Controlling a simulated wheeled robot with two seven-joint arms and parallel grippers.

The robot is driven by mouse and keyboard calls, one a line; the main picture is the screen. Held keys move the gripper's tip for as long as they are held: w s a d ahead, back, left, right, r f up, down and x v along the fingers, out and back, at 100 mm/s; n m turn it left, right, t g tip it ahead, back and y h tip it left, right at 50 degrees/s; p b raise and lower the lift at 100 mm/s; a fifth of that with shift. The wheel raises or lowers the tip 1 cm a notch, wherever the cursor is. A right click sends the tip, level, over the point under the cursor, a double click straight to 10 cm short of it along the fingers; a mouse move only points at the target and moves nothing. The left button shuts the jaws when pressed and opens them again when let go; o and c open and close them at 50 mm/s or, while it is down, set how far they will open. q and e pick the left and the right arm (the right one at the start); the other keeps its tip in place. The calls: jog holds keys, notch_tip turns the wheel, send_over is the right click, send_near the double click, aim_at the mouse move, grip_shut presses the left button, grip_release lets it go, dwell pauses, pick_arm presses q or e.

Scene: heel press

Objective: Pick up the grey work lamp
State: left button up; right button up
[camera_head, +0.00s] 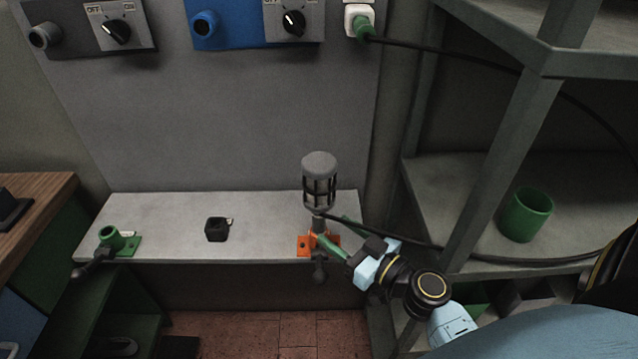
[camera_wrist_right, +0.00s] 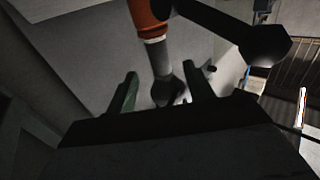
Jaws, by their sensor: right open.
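The grey work lamp (camera_head: 319,183) has a barred cage under a round cap and stands upright in an orange holder (camera_head: 304,246) at the right end of the grey ledge. The orange holder also shows at the top of the right wrist view (camera_wrist_right: 148,18). My right gripper (camera_head: 337,232) is open, with its green fingers at the lamp's lower stem. In the right wrist view, the fingers of my right gripper (camera_wrist_right: 162,85) lie on either side of the lamp's grey stem (camera_wrist_right: 157,58), with gaps visible. My left gripper is not in view.
A black cable (camera_head: 400,237) runs right from the lamp. A green holder (camera_head: 118,241) and small black block (camera_head: 216,229) sit on the ledge (camera_head: 170,215). A shelf rack with a green cup (camera_head: 526,214) stands right. A green plug (camera_head: 363,27) is in the white socket.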

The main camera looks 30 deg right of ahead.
aim_at(319, 166)
jog(key=shift+w+a, duration=0.2)
jog(key=shift+w, duration=0.45)
jog(key=p+x, duration=0.1)
jog(key=x, duration=0.3)
jog(key=shift+w, duration=0.4)
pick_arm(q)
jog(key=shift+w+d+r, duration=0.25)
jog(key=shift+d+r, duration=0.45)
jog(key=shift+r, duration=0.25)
pick_arm(e)
jog(key=shift+c, duration=0.4)
